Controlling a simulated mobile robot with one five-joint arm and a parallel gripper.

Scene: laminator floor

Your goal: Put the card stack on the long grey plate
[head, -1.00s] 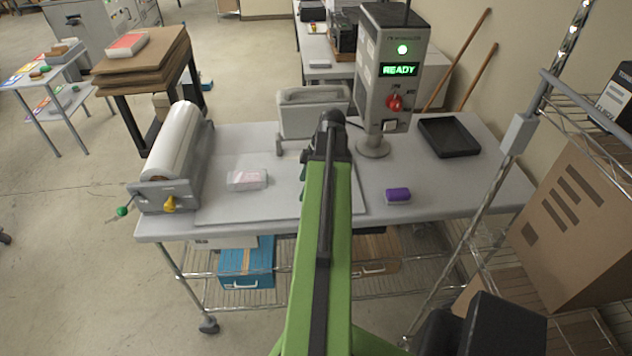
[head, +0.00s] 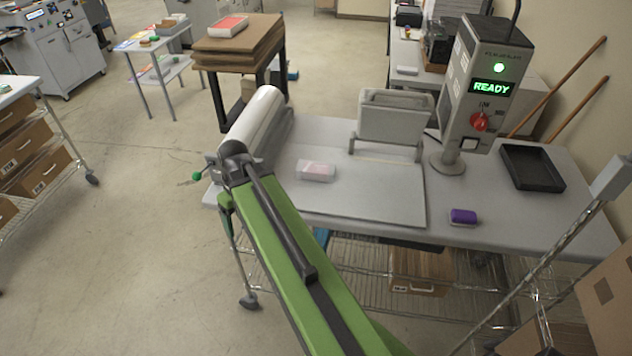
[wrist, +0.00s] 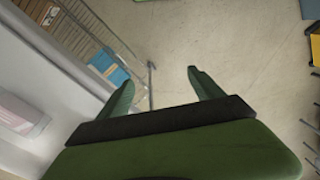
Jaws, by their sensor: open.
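The card stack (head: 316,171) is a small pale pink and white block on the worktable. A flat grey plate (head: 385,203) lies on the tabletop, and the stack appears to rest on its left part. I cannot tell whether this is the long grey plate of the task. The stack also shows at the left edge of the wrist view (wrist: 14,115). My gripper (wrist: 163,88) is open and empty, with bare floor between its fingers. It is beyond the table's left front edge, to the left of the stack. In the head view my arm hides most of the gripper.
A white roll (head: 252,122) in a holder stands at the table's left end, close to my arm. A machine reading READY (head: 485,90), a purple block (head: 463,216) and a black tray (head: 532,167) are to the right. A wire rack post rises at the right.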

